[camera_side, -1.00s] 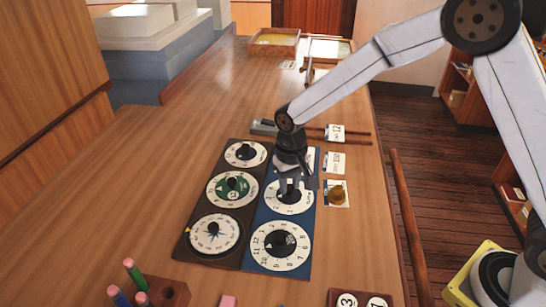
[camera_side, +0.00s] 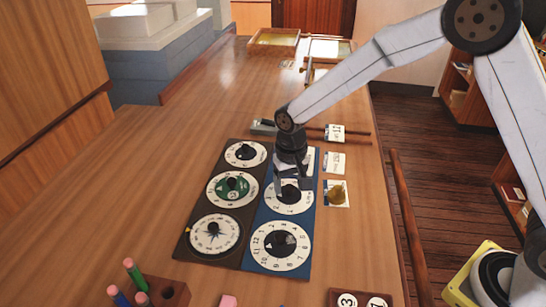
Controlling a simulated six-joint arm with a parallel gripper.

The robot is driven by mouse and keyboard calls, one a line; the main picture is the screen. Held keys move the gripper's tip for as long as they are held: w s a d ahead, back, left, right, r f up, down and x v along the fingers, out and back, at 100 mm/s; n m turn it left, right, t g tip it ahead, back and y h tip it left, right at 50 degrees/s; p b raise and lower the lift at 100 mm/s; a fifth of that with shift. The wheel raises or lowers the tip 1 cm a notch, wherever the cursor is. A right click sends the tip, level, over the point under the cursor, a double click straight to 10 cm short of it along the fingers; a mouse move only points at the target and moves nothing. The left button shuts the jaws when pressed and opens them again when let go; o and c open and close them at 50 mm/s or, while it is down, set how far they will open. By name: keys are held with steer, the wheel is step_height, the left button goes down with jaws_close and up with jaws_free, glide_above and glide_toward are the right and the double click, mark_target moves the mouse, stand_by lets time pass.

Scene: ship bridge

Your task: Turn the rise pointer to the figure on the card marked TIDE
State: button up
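A blue board (camera_side: 263,213) on the bench carries a column of white dials with dark knobs. My gripper (camera_side: 291,191) points down at the middle dial (camera_side: 291,207) of this board, with its fingers low by the dark knob. Whether they touch or grip the knob I cannot tell. The lower dial (camera_side: 281,246) is in plain view; the area above the middle dial is largely hidden behind my gripper. Small cards lie to the right: an upper card (camera_side: 335,132), a middle card (camera_side: 335,162) and a lower card (camera_side: 344,200). I cannot read TIDE or a rise label.
A dark board (camera_side: 196,252) with several dials lies left of the blue one. A brass object (camera_side: 338,192) sits on the lower card. A wooden block with coloured pegs (camera_side: 174,293) stands at the front left. The bench left of the boards is clear.

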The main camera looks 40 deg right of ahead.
mark_target(290, 187)
steer(key=shift+r, duration=0.1)
steer(key=shift+r, duration=3.85)
steer(key=s+d+f+n+t, duration=0.1)
steer(key=s+d, duration=0.3)
steer(key=s, duration=0.1)
steer(key=s+d+f+n, duration=0.1)
steer(key=s+d, duration=0.2)
steer(key=s, duration=0.3)
steer(key=s+d+f+t, duration=0.1)
steer(key=s+d+f, duration=0.1)
steer(key=s+d, duration=0.2)
steer(key=shift+s+d+n+t, duration=0.3)
steer(key=shift+s+d+n, duration=0.1)
steer(key=shift+s, duration=0.3)
